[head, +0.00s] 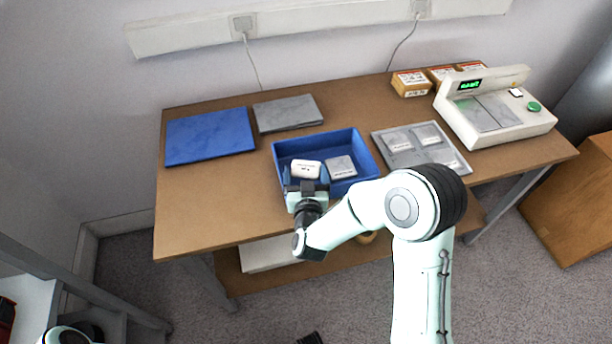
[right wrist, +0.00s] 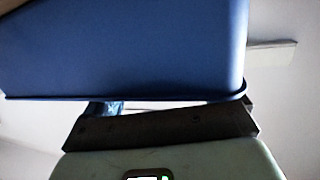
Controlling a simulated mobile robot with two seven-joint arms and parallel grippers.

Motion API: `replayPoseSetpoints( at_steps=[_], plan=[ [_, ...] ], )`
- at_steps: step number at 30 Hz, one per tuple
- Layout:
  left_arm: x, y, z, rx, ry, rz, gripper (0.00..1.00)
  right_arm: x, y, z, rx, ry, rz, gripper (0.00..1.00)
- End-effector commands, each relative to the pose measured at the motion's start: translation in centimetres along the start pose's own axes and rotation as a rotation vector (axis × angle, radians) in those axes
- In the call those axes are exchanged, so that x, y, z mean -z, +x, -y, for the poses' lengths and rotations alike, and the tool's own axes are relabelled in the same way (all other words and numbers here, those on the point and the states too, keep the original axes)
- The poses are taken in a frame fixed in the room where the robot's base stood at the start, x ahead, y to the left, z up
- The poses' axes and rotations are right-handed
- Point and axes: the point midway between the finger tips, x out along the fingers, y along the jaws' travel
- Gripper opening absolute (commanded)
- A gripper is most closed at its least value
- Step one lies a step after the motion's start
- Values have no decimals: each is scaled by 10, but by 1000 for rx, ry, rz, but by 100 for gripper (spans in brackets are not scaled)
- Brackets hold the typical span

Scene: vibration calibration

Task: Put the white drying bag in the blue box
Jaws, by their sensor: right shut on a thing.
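The blue box (head: 368,150) is open and stands near the middle of the table. The white drying bag (head: 306,168) shows over the box's front left part. My right gripper (head: 306,177) reaches over the box's front wall and is shut on the bag, a finger at each side. I cannot tell whether the bag touches the box floor. In the right wrist view, the blue box (right wrist: 130,50) fills much of the picture and the bag is hidden.
A grey packet (head: 341,167) lies inside the box. A blue lid-like panel (head: 210,136) and a grey plate (head: 287,113) lie left. A grey tray (head: 440,154) with flat packets lies right, near a white device (head: 530,116). Small cartons (head: 411,84) stand behind. The table's front left is clear.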

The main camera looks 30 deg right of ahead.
Motion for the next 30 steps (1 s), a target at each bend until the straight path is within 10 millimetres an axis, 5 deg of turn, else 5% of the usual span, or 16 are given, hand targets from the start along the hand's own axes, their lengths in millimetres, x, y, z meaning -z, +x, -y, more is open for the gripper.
replayPoseSetpoints(
  at_steps=[1,4,14,23,30],
  plan=[
    [0,0,0,0,0,0,43,-17,-3,-2,1,-10,47,96],
    [0,0,0,0,0,0,43,-17,-3,-2,-1,-10,48,100],
    [1,-19,-7,-2,2,-6,43,0,-6,-3,-2,-9,48,100],
    [0,-1,0,0,0,0,43,0,-81,0,6,-9,36,100],
    [32,33,9,-6,-2,-87,43,2,-83,-2,-13,-10,23,100]
  ],
)
